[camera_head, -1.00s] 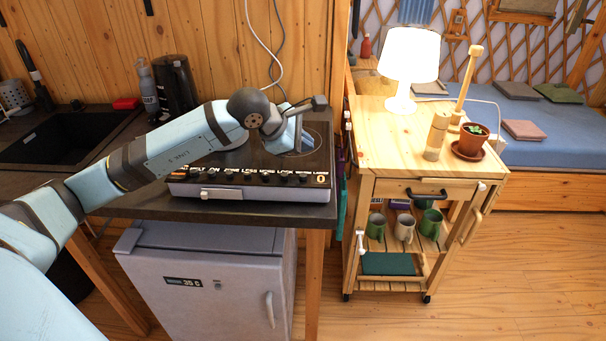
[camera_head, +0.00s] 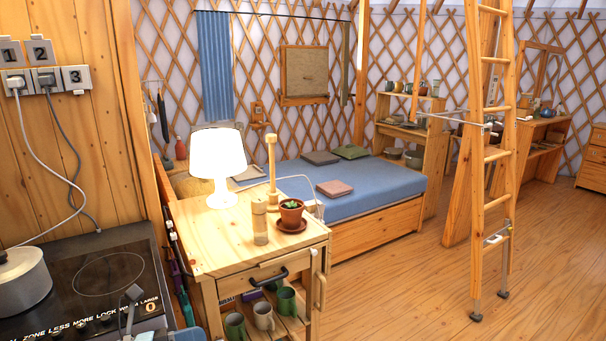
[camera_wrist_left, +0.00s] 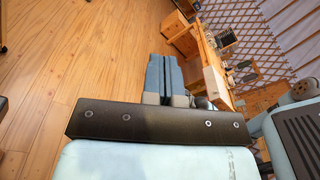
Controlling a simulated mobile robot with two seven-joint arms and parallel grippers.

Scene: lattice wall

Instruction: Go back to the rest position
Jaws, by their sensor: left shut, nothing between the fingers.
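My right gripper is in neither view.
A grey pot (camera_head: 22,282) stands on the cooktop. A bed (camera_head: 370,195) and a ladder (camera_head: 492,160) stand behind. The floor at right is clear.

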